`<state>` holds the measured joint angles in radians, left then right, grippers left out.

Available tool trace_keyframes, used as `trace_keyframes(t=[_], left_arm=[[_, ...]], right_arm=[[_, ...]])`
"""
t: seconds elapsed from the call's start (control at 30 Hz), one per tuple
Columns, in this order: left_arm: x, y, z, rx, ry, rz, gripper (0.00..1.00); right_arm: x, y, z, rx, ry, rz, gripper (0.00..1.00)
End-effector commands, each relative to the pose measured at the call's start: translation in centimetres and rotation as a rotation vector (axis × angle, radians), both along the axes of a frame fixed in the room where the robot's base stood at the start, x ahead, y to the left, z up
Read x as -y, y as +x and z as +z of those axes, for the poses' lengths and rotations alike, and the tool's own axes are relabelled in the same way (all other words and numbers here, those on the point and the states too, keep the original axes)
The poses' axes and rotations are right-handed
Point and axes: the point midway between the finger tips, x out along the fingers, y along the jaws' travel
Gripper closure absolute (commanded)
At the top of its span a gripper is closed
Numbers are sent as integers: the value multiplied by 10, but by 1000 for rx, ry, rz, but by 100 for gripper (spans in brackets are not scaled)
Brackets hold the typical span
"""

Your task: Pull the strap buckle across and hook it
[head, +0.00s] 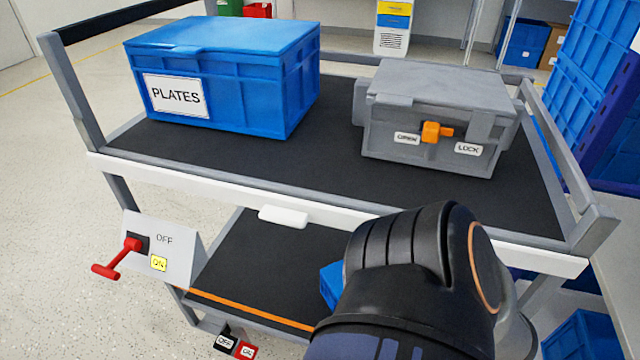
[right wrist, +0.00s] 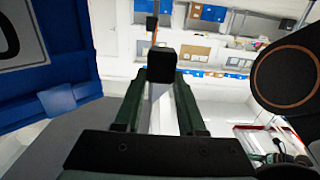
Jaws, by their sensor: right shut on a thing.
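In the right wrist view my right gripper (right wrist: 160,78) is shut on a small black block (right wrist: 162,62) at its fingertips. A narrow orange strip and a dark piece show just beyond the block. The block may be the strap buckle; I cannot tell. A pale band shows between the fingers. In the head view my right arm covers the lower right, and the right gripper and block are hidden. No strap or hook can be made out there. My left gripper is in neither view.
The cart's top shelf (head: 330,155) holds a blue PLATES crate (head: 235,85) and a grey case (head: 435,100) with an orange knob (head: 432,132). A red lever (head: 118,258) juts out at left. A blue crate wall (right wrist: 45,75) stands left of the gripper.

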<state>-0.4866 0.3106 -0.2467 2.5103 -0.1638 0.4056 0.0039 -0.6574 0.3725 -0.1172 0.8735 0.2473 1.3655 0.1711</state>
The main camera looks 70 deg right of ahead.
Motion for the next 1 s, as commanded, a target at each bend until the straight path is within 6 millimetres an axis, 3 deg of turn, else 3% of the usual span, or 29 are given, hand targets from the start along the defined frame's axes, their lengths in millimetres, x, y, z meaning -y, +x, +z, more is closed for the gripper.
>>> trace_keyframes(t=[0.4,0.43,0.5,0.7,1.0], left_arm=[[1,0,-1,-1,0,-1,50],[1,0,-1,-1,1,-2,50],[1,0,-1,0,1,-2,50],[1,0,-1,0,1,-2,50],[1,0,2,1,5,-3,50]], right_arm=[[0,-4,-1,-1,1,-1,100],[0,-4,-1,-1,1,-1,59],[0,-4,-1,-1,1,-1,51],[0,-3,0,-1,1,-1,30],[0,-2,3,0,0,0,30]])
